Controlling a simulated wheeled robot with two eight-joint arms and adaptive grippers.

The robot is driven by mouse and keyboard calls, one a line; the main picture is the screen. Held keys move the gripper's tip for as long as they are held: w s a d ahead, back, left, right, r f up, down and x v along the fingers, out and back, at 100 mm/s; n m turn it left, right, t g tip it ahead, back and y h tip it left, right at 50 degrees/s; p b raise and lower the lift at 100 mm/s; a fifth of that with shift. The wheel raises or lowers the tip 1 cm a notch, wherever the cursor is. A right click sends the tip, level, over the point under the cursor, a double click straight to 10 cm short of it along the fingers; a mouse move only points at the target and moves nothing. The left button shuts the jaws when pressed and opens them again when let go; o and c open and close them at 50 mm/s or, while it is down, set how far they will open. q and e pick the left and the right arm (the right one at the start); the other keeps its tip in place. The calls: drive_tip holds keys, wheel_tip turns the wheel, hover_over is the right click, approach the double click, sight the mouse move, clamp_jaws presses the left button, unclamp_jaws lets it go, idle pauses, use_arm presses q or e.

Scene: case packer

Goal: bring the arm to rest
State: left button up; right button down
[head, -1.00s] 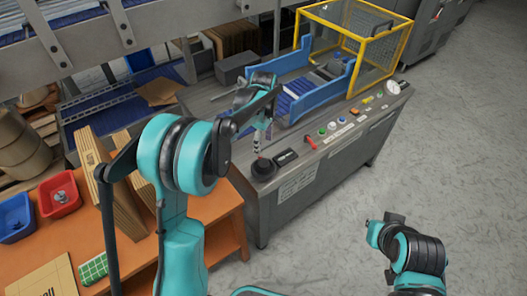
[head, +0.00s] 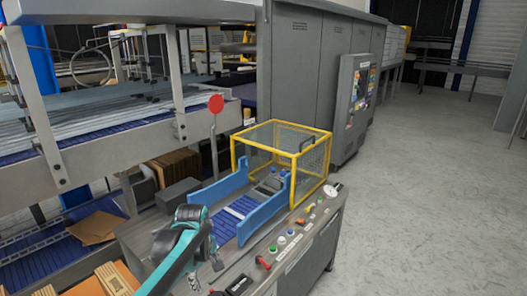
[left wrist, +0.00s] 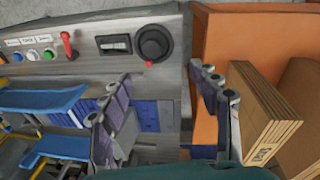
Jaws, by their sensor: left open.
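My left arm (head: 178,255) comes in from the lower left in the head view and reaches over the near end of the grey control console. In the left wrist view my left gripper (left wrist: 160,98) shows its two fingers spread wide with nothing between them. Below the fingers are the edge of the grey console and the orange table. A black round knob (left wrist: 154,43) on the console lies close by, apart from the fingers. My right arm and gripper are not in view.
The grey console (head: 318,232) carries a red lever (head: 263,262), buttons, blue side guides (head: 262,213) and a yellow-framed cage (head: 294,160). A red round sign (head: 215,103) stands behind. Folded cartons (left wrist: 262,115) stand on the orange table (left wrist: 240,35). The floor (head: 430,180) at right is clear.

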use_arm(q)
drive_tip(key=s+m+t, duration=0.5)
drive_tip(key=s+m, duration=0.7)
drive_tip(key=s, duration=0.8)
drive_tip(key=shift+s+r+t, duration=0.15)
drive_tip(key=shift+r+t, duration=0.15)
drive_tip(key=shift+r, duration=0.1)
drive_tip(key=shift+a, duration=0.1)
idle(0.6)
